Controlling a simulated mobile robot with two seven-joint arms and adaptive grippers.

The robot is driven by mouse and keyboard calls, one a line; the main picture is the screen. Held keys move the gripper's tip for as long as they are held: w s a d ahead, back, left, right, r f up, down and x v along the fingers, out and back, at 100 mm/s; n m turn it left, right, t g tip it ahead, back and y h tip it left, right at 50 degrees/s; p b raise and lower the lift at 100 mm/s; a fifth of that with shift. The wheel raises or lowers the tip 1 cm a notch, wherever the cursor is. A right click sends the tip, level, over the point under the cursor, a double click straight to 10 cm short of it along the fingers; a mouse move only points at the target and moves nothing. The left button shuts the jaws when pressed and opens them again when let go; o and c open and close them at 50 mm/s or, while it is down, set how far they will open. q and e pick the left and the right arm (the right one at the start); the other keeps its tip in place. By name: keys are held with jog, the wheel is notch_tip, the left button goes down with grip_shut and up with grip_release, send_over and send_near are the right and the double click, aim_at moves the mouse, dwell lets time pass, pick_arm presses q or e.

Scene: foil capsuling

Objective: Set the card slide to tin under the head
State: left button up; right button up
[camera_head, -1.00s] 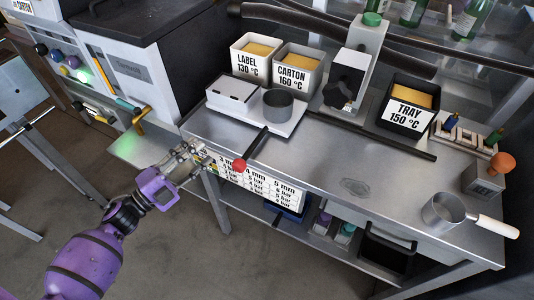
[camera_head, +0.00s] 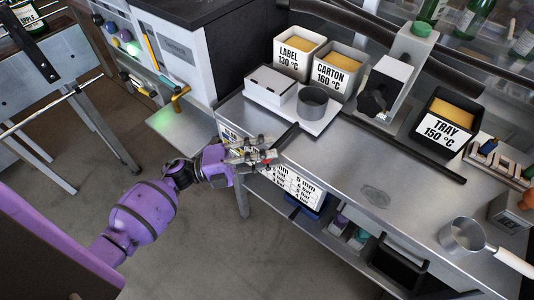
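The slide is a flat white plate (camera_head: 298,119) on the steel bench. It bears a white box (camera_head: 272,82) and, to its right, a grey round tin-like cup (camera_head: 313,102). A dark rod (camera_head: 285,136) runs from the plate to the bench's front edge. The rod's red knob is mostly hidden by my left gripper (camera_head: 267,156), whose fingers are at the rod's end. Whether they are closed on it I cannot tell. The head (camera_head: 386,88), a white block with a black knob and green cap, stands right of the cup. My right gripper is not in view.
Bins marked label (camera_head: 297,58), carton (camera_head: 338,72) and tray (camera_head: 442,126) stand along the back. A dark rail (camera_head: 405,147) crosses the bench. A pan (camera_head: 462,236) sits at the right. The bench middle is clear.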

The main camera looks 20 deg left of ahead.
pick_arm(q)
jog(key=shift+d, duration=0.15)
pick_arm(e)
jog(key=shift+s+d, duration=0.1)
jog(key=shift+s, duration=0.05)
pick_arm(q)
jog(key=shift+f, duration=0.15)
grip_shut()
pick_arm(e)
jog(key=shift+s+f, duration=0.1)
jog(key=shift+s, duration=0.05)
